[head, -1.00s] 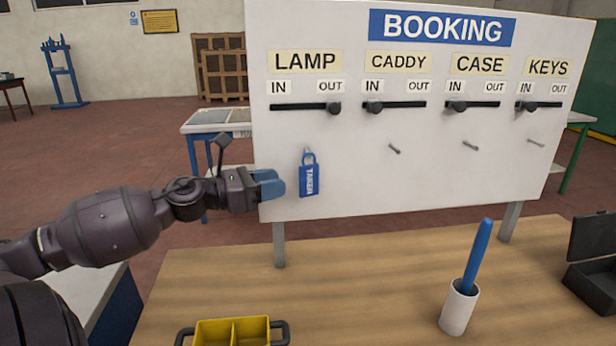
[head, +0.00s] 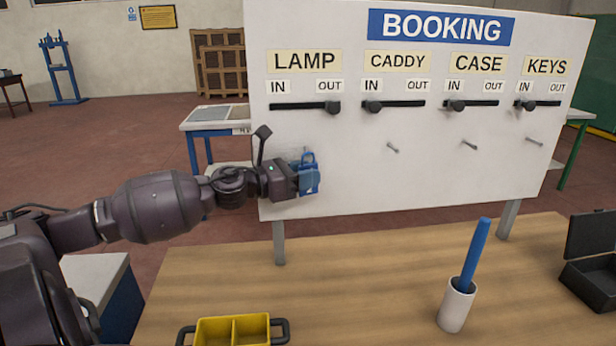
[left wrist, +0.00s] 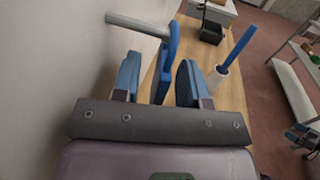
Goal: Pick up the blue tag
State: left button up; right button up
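The blue tag (head: 308,158) hangs on a peg on the white board, below the LAMP label. In the left wrist view the tag (left wrist: 165,62) is edge-on, with the grey peg (left wrist: 135,25) through its top. My left gripper (head: 308,181) is at the board, around the tag, and hides much of its face. In the left wrist view its two blue fingers (left wrist: 158,82) are apart, one on each side of the tag, with a gap visible on the left. A small dark and blue shape at that view's right edge may be my right gripper (left wrist: 304,137); its fingers are unclear.
The board (head: 350,185) has sliders and several bare pegs. On the wooden table (head: 350,285) stand a yellow caddy (head: 232,330), a white cup (head: 457,306) with a blue stick (head: 475,252), and an open dark case (head: 592,270). The table's middle is clear.

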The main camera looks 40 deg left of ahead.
pick_arm(q)
jog(key=shift+x, duration=0.9)
grip_shut()
jog(key=shift+r, duration=0.15)
jog(key=s+d, duration=1.1)
jog(key=d, duration=0.3)
jog(key=shift+s, duration=0.2)
